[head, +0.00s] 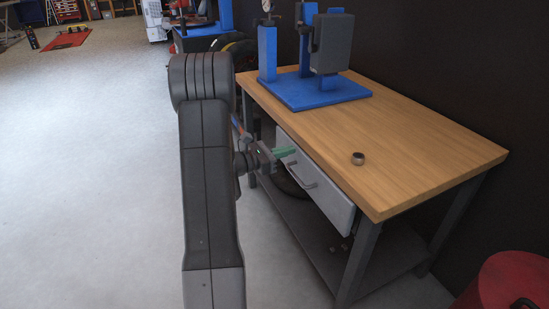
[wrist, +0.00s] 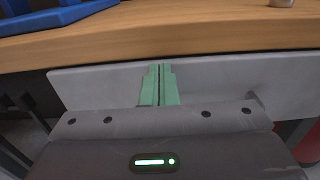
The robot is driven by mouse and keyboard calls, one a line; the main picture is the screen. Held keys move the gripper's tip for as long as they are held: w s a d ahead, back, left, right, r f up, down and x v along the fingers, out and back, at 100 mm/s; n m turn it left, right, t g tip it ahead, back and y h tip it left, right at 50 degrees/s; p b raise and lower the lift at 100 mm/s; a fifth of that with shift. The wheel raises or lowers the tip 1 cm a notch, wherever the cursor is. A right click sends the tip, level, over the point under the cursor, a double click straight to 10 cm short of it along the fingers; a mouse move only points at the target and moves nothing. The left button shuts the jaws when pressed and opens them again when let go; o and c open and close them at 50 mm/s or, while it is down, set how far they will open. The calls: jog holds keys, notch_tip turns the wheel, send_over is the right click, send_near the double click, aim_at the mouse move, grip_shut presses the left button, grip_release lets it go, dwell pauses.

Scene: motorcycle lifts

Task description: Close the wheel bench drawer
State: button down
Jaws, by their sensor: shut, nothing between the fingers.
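The wheel bench (head: 428,135) is a wooden-topped table with dark legs and a lower shelf. Its light grey drawer (head: 322,194) sits under the top on the side facing me, with a dark bar handle (head: 300,183). In the head view the drawer front looks close to the bench edge; I cannot tell whether a small gap is left. My gripper (head: 289,151) is shut and empty, its green fingers at the left part of the drawer front. In the wrist view the fingers (wrist: 159,84) point at the grey drawer front (wrist: 225,80); contact is unclear.
A blue press-like fixture (head: 315,90) stands on the back of the benchtop, and a small metal ring (head: 358,158) lies near its front edge. A red drum (head: 508,284) stands at the lower right.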

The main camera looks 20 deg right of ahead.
jog(key=shift+d, duration=0.3)
jog(key=shift+d+r, duration=0.1)
jog(key=shift+d, duration=0.65)
jog(key=shift+w+r, duration=0.1)
jog(key=shift+w, duration=0.05)
jog(key=shift+a, duration=0.2)
jog(key=s+a+p, duration=0.1)
jog(key=a+p, duration=0.2)
jog(key=a, duration=1.1)
jog(key=shift+f, duration=0.2)
jog(key=shift+s, duration=0.1)
